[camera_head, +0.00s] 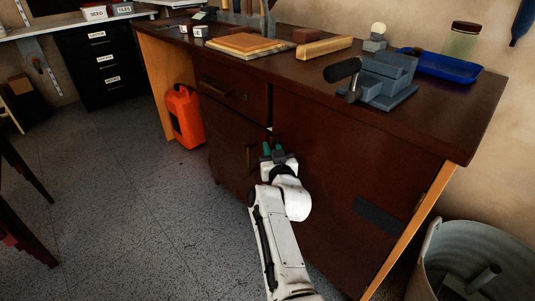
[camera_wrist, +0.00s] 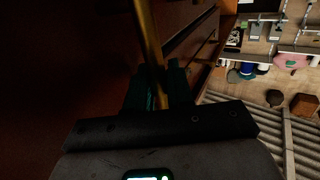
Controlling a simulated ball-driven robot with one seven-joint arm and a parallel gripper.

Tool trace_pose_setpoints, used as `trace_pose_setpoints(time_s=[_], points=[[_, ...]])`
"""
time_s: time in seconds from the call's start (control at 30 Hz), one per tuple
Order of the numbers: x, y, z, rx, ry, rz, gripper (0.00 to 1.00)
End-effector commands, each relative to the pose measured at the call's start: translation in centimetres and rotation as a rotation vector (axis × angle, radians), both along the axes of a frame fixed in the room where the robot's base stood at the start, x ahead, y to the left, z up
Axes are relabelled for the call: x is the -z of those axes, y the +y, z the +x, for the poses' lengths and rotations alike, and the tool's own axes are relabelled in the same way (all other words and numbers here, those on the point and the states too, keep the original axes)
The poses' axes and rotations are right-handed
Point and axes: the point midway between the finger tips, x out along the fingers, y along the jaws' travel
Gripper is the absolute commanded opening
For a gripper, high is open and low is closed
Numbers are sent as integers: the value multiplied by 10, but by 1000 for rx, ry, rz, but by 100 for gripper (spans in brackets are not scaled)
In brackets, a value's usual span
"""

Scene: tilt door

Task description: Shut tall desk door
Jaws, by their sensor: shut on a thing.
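The desk (camera_head: 400,125) is dark brown with a light wooden edge panel. Its tall door (camera_head: 345,160) is the wide front panel at the right; I cannot tell if it stands slightly ajar. My gripper (camera_head: 273,149) is at this door's left edge, its green fingers up against the front. In the wrist view, a brass handle bar (camera_wrist: 149,40) runs down between my gripper's fingers (camera_wrist: 160,88), which are shut on it. The fingers and wrist hide part of the door's edge and handle in the head view.
Left of my gripper are a smaller door with a brass handle (camera_head: 250,158) and a drawer (camera_head: 232,90). An orange can (camera_head: 185,117) stands under the desk. A metal bin (camera_head: 480,255) stands at the right.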

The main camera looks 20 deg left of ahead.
Motion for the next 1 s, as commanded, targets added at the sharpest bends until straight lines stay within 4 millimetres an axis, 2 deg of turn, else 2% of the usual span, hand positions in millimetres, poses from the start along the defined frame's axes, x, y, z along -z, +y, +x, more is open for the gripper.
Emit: trace_pose_setpoints(time_s=[0.1,0.13,0.3,0.7,0.87,1.0], points=[[5,-6,1,7,7,0,0],[5,-6,1,7,5,-1,23],[4,-5,0,5,5,-1,39],[1,-2,-3,0,2,0,39],[-1,-8,-14,-1,3,-1,39],[-2,-18,-31,1,3,-1,39]])
